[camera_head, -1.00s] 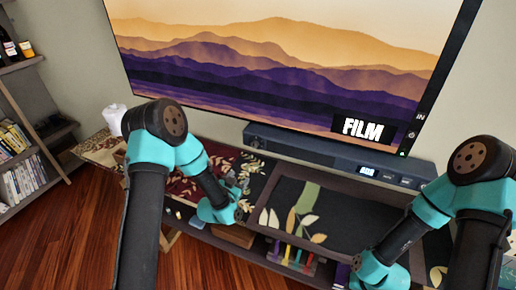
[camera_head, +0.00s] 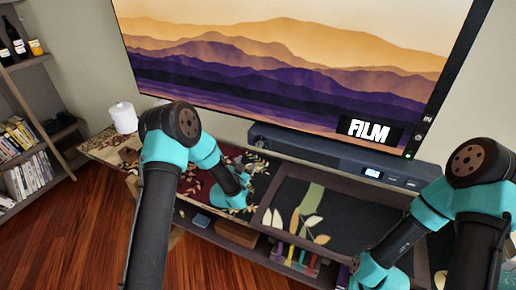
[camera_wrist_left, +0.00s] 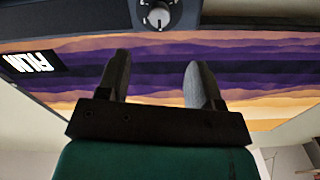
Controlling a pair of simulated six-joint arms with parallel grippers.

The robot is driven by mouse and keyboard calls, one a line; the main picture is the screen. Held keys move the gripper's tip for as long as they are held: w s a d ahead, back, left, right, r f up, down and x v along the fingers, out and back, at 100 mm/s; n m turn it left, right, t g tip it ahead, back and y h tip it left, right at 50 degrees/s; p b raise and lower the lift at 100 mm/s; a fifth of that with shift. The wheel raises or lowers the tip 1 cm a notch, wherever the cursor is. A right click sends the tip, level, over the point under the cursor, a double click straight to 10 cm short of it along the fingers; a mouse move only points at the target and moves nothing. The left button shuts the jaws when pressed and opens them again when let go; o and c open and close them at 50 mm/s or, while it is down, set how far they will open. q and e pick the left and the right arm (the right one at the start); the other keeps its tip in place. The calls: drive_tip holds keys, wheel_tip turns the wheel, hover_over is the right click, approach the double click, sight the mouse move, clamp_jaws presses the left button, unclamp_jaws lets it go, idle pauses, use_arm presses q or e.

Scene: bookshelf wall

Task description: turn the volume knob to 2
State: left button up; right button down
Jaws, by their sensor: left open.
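The silver volume knob (camera_wrist_left: 157,15) shows at the top of the left wrist view, which is upside down. It sits on a dark panel with white marks around it, and a dark pointer line on its face points down in the picture. My left gripper (camera_wrist_left: 157,66) is open and empty, its two fingers apart on either side below the knob and not touching it. In the head view my left gripper (camera_head: 245,168) is small beside the left part of the soundbar (camera_head: 320,153); I cannot make out the knob there.
The large TV (camera_head: 290,65) stands behind the soundbar. A low cabinet holds a dark leaf-patterned mat (camera_head: 342,215) and, at its left, a white roll (camera_head: 124,117). A shelf with books (camera_head: 28,175) stands at the far left. Wooden floor is clear in front.

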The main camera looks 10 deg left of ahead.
sight(258, 147)
use_arm(q)
drive_tip(key=x, duration=1.2)
drive_tip(key=shift+w, duration=0.15)
drive_tip(key=c, duration=0.9)
